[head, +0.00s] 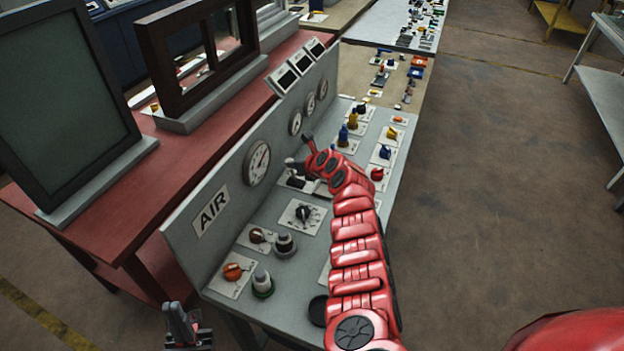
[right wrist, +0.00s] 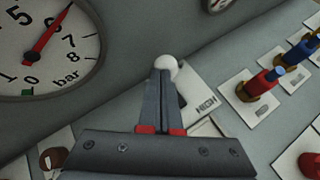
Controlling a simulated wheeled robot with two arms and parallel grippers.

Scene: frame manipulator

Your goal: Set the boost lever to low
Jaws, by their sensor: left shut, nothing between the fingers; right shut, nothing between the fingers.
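The pale round knob of a lever (right wrist: 167,63) shows just beyond my right fingertips in the right wrist view. The fingers hide the lever's shaft. A white plate (right wrist: 200,92) beside it carries a label that seems to read HIGH. My right gripper (right wrist: 163,78) is shut and empty, close in front of the knob; I cannot tell whether it touches. In the head view the right gripper (head: 297,166) is over the panel's middle, below the gauges. My left gripper (head: 184,322) is shut and empty, off the console's near left corner.
A red bench (head: 190,165) with dark frames stands behind.

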